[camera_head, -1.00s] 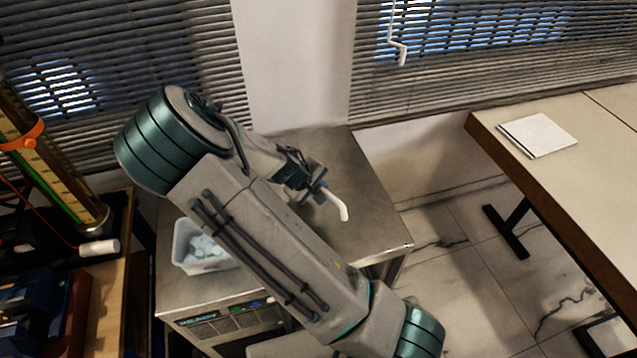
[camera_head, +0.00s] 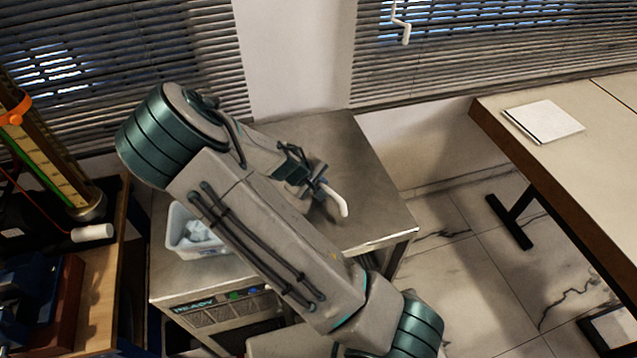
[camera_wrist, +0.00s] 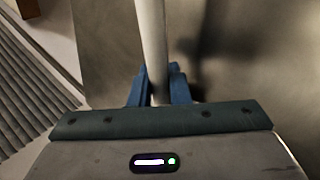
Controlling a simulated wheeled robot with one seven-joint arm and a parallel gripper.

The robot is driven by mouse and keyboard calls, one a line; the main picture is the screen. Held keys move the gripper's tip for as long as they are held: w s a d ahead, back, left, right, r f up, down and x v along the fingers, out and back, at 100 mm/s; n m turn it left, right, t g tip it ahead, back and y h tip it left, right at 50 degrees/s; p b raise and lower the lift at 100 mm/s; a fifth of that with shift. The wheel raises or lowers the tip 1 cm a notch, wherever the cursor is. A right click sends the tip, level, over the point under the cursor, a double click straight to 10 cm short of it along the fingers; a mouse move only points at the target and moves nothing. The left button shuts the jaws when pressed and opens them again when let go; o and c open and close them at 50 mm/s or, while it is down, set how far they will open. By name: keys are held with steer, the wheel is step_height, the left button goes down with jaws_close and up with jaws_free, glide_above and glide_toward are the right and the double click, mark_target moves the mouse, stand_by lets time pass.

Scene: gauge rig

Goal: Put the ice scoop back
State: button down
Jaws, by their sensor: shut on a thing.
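The ice scoop (camera_head: 338,202) shows in the head view as a curved white piece sticking out past my gripper (camera_head: 318,186), above the steel top of the bench unit. In the wrist view my gripper (camera_wrist: 158,88) has its blue fingers closed around the scoop's pale handle (camera_wrist: 152,35), which runs up out of the picture. The rest of the scoop is out of that view. A white bin (camera_head: 183,246) holding ice stands on the left of the steel top, partly hidden by my arm. No holder for the scoop is clearly visible.
The steel-topped unit (camera_head: 372,190) has a READY label on its front and a clear right part. A rig with a gauge tube (camera_head: 55,170) stands left. A table (camera_head: 590,170) with a white pad (camera_head: 543,121) stands right, with open floor between.

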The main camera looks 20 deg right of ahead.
steer(key=shift+f+b, duration=0.55)
steer(key=shift+f, duration=0.25)
steer(key=c, duration=1.3)
jaws_free()
steer(key=shift+s, duration=0.1)
